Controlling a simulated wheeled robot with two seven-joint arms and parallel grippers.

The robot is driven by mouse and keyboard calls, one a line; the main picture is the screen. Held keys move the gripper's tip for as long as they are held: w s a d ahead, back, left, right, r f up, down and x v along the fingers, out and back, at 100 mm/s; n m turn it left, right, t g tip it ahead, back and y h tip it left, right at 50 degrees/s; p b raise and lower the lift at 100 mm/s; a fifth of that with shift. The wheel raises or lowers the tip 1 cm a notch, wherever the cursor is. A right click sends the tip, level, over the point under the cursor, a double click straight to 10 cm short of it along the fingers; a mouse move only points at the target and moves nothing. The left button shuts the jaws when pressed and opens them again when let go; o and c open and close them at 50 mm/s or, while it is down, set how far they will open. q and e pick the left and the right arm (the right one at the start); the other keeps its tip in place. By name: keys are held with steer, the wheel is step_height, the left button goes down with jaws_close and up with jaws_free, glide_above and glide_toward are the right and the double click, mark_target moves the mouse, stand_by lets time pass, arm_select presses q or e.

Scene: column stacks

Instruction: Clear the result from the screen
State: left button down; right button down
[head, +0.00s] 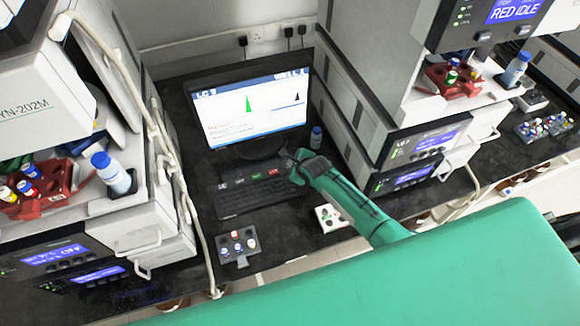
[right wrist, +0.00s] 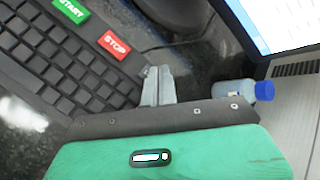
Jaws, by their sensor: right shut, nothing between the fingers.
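The monitor screen (head: 250,108) shows a white result page with a tall green peak, a small dark peak and lines of text. The black keyboard (head: 255,193) lies in front of it. In the right wrist view a green START key (right wrist: 70,9) and a red STOP key (right wrist: 114,44) show on the keyboard. My right gripper (head: 292,156) is shut and empty at the keyboard's right end. In the wrist view its fingertips (right wrist: 157,72) are just right of the STOP key; I cannot tell whether they touch anything. My left gripper is not in view.
A small blue-capped bottle (head: 316,138) stands right of the monitor, close to my right gripper. A vial tray (head: 238,246) and a white block (head: 331,217) lie in front of the keyboard. Instrument stacks (head: 120,215) flank the bench on both sides.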

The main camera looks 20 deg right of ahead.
steer(key=shift+f, duration=0.4)
stand_by(0.6)
steer(key=shift+r, duration=0.1)
steer(key=shift+r+p, duration=0.75)
step_height(320, 180, up, 5)
steer(key=p, duration=0.5)
steer(key=shift+s, duration=0.1)
stand_by(0.6)
